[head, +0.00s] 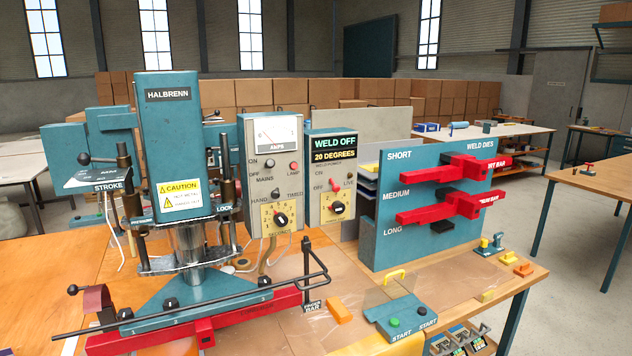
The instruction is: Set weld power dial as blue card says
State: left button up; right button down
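I cannot pick out a blue card that carries a readable setting. Neither of my grippers is in the view.
The teal Halbrenn press (174,140) fills the left of the bench, with a long black bar across its front. A start button box (400,318) sits at the front. A teal weld dies rack (425,235) holds red bars at right. An orange block (339,311) lies on the bench.

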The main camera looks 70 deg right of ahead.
aim_at(337, 207)
jog(key=z, duration=2.2)
jog(key=i, duration=0.1)
